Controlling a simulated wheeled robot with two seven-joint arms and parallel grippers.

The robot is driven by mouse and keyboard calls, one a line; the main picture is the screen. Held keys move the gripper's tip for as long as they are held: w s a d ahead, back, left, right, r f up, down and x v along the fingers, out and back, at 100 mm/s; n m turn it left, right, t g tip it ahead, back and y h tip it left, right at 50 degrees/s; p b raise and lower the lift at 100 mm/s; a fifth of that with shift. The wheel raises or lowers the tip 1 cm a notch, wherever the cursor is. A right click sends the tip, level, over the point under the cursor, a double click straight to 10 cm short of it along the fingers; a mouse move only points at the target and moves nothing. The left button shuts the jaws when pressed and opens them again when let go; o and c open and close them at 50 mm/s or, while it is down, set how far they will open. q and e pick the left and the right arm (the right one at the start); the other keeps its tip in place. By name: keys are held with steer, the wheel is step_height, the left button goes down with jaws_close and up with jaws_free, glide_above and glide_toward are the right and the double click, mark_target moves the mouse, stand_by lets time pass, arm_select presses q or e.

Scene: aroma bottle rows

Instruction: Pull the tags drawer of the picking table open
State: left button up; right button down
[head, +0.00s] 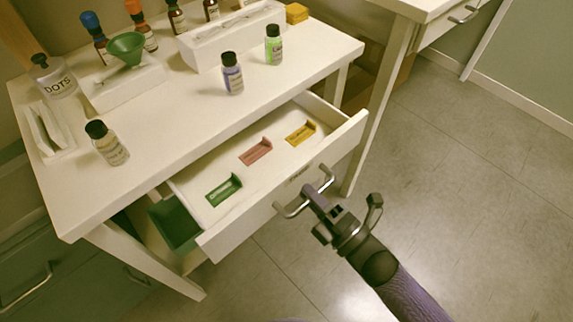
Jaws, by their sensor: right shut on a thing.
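The white picking table (185,120) fills the left and middle of the head view. Its tags drawer (222,219) stands pulled out at the front, with its inside showing. In it are a green tag slot (224,190), a pink one (256,151) and a yellow one (301,133). A metal bar handle (290,211) is on the drawer front, below a small dark label. My right gripper (314,194) is shut on the handle, its arm coming from the lower right. My left gripper is not in view.
Small bottles stand on the tabletop, among them a purple one (232,73), a green one (273,45) and a pale one (106,143). A green funnel (126,48) sits on a white stand. A green bin (175,224) is under the table. The floor at right is clear.

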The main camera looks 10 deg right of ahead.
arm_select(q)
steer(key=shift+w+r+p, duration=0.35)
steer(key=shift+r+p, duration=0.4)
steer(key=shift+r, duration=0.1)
arm_select(e)
steer(key=r+v, duration=0.1)
steer(key=v, duration=0.6)
steer(key=shift+s+d, duration=0.3)
steer(key=shift+s, duration=0.05)
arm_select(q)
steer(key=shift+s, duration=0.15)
arm_select(e)
steer(key=shift+r, duration=0.1)
steer(key=c, duration=0.7)
jaws_free()
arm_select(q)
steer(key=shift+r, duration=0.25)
arm_select(e)
steer(key=v, duration=1)
